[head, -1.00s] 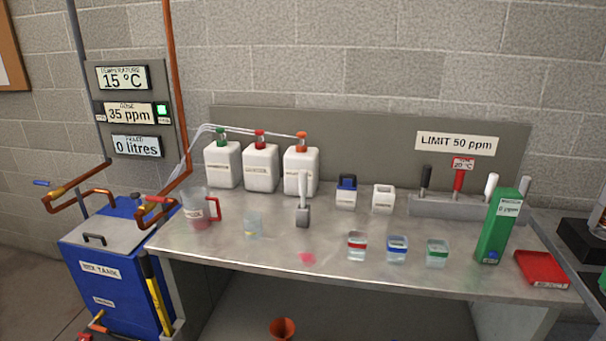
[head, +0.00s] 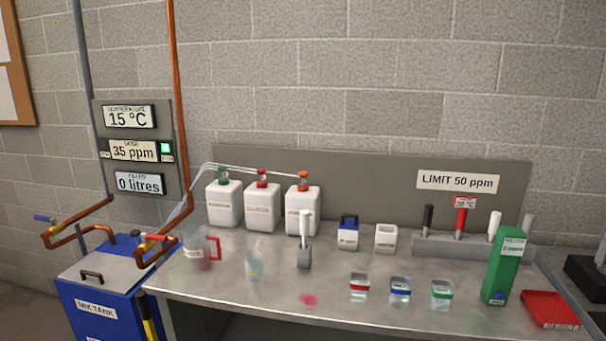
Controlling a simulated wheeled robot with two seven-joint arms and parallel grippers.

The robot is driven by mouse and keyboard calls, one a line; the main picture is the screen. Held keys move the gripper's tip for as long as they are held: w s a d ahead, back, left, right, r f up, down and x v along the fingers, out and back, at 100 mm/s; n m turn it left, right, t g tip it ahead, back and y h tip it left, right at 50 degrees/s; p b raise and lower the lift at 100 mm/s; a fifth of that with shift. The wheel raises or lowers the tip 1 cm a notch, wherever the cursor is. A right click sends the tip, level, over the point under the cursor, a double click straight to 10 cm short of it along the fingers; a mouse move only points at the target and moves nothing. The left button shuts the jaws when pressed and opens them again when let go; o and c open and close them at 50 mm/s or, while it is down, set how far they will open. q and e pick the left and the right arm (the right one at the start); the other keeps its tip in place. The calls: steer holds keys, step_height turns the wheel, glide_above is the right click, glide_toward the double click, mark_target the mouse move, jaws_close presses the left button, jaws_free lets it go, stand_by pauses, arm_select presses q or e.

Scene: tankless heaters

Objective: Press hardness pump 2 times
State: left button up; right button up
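Three white jugs with pump tops stand in a row at the back of the steel bench. The middle jug (head: 262,208) has a red top (head: 262,178). Clear tubes run from the tops to the left. Neither of my grippers is in view.
A white-handled grey tool (head: 305,250) stands before the right jug. A red-handled pitcher (head: 213,249), a blurred clear vessel (head: 254,264) and several small cups (head: 400,291) are on the bench (head: 230,295). Displays (head: 134,150) read 15 °C, 35 ppm and 0 litres.

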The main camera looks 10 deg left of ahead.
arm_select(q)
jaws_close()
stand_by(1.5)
